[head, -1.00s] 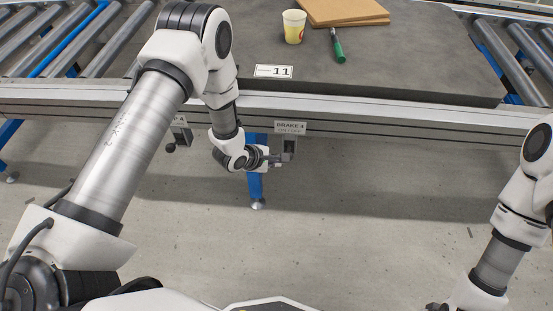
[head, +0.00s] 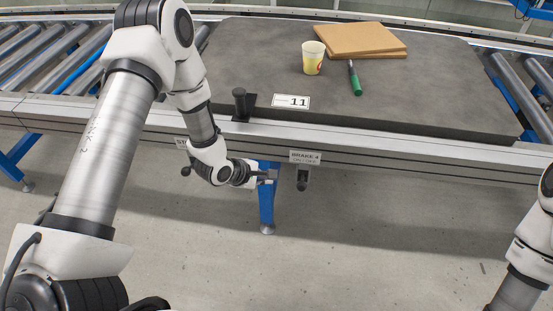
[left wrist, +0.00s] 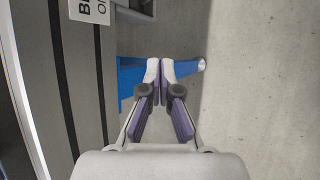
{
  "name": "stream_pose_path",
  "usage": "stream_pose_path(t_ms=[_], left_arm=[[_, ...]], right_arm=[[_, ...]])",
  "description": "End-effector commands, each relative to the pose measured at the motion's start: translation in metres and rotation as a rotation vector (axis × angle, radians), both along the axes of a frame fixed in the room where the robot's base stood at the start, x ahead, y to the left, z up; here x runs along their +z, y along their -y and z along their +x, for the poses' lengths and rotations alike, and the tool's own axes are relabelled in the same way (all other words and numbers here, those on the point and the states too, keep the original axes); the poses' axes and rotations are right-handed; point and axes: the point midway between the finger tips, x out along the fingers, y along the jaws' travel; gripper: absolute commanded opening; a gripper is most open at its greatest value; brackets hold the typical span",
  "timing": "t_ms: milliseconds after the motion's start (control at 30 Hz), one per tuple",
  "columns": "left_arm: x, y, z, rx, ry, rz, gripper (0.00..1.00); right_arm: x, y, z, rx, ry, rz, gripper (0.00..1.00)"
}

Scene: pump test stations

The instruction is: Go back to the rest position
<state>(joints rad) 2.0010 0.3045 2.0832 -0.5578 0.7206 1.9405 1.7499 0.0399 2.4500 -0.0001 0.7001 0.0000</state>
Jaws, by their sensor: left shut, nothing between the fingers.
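My left gripper (head: 268,176) is in front of the blue leg of the conveyor frame, below the rail. In the left wrist view its fingers (left wrist: 160,70) are closed together with nothing between them. The brake lever (head: 302,181) hangs under the "BRAKE 4" label (head: 305,157), a short way right of my left gripper and apart from it. My right arm (head: 533,235) shows at the right edge; its gripper is out of view.
The dark grey board (head: 410,90) on the conveyor carries a yellow cup (head: 313,58), a green marker (head: 355,80), brown cardboard (head: 362,40) and a "11" card (head: 291,101). A black knob (head: 240,102) stands at its front edge. The floor in front is clear.

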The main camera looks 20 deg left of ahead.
Motion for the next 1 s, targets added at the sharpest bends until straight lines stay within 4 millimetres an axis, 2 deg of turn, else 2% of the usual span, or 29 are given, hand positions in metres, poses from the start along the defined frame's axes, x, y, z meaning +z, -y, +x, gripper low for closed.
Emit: stream_pose_path(t_ms=[200, 267, 333, 367, 467, 500, 600, 700, 833, 1000], left_arm=[[-0.003, 0.000, -0.002, -0.001, -0.006, 0.000, 0.00], [-0.012, 0.003, -0.008, -0.010, -0.025, 0.005, 0.00], [-0.028, 0.013, -0.026, -0.037, -0.069, 0.013, 0.00], [-0.036, 0.017, -0.038, -0.044, -0.099, 0.016, 0.00], [-0.064, 0.030, -0.089, -0.080, -0.215, 0.060, 0.00], [-0.074, 0.034, -0.114, -0.141, -0.252, 0.114, 0.00], [-0.089, 0.035, -0.173, -0.371, -0.313, 0.279, 0.00], [-0.093, 0.031, -0.216, -0.628, -0.342, 0.422, 0.00], [-0.090, 0.023, -0.252, -0.951, -0.343, 0.566, 0.00], [-0.083, 0.012, -0.272, -1.302, -0.299, 0.690, 0.00]], right_arm=[[0.000, 0.000, 0.000, 0.000, 0.000, 0.000, 0.47], [0.000, 0.000, 0.000, 0.000, 0.000, 0.000, 0.47], [0.000, 0.000, 0.000, 0.000, 0.000, 0.000, 0.47], [0.000, 0.000, 0.000, 0.000, 0.000, 0.000, 0.47], [0.000, 0.000, 0.000, 0.000, 0.000, 0.000, 0.47], [0.000, 0.000, 0.000, 0.000, 0.000, 0.000, 0.47], [0.000, 0.000, 0.000, 0.000, 0.000, 0.000, 0.47], [0.000, 0.000, 0.000, 0.000, 0.000, 0.000, 0.47], [0.000, 0.000, 0.000, 0.000, 0.000, 0.000, 0.47], [0.000, 0.000, 0.000, 0.000, 0.000, 0.000, 0.47]])
